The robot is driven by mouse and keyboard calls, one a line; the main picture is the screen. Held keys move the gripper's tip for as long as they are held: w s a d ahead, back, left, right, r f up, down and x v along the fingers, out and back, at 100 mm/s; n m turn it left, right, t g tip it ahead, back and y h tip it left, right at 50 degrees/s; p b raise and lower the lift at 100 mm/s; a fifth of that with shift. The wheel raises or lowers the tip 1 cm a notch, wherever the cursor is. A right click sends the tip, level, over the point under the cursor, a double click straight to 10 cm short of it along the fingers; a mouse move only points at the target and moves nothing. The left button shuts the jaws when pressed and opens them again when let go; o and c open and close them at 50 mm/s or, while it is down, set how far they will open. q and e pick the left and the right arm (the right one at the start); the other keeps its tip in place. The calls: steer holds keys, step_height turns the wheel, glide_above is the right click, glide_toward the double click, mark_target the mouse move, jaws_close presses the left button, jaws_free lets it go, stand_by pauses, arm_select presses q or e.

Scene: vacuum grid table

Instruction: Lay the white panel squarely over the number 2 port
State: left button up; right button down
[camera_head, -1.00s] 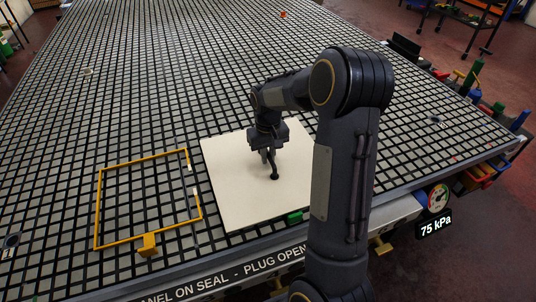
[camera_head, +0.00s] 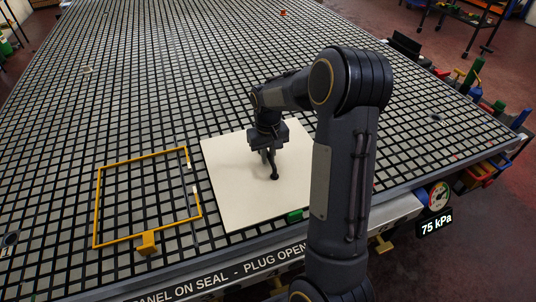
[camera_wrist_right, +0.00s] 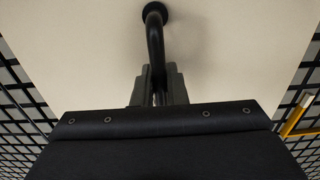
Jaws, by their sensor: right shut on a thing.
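The white panel (camera_head: 235,190) lies flat on, or very close over, the grid table, right of the yellow frame. It also fills much of the right wrist view (camera_wrist_right: 230,50). My right gripper (camera_head: 269,158) is above the panel, shut on a black bent handle (camera_wrist_right: 154,45) whose round foot (camera_head: 275,177) meets the panel's top. My arm hides the panel's right part. No number 2 marking shows; whatever is under the panel is hidden. My left gripper is not in view.
A yellow rectangular frame (camera_head: 97,205) lies on the grid table (camera_head: 180,90) left of the panel. A green block (camera_head: 294,215) sits by the panel's near edge. A gauge (camera_head: 438,194) reading 75 kPa is at the right edge. The far grid is mostly clear.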

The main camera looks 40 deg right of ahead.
steer(key=shift+f, duration=0.1)
steer(key=c, duration=1.4)
jaws_free()
steer(key=shift+o, duration=0.2)
steer(key=shift+f, duration=0.1)
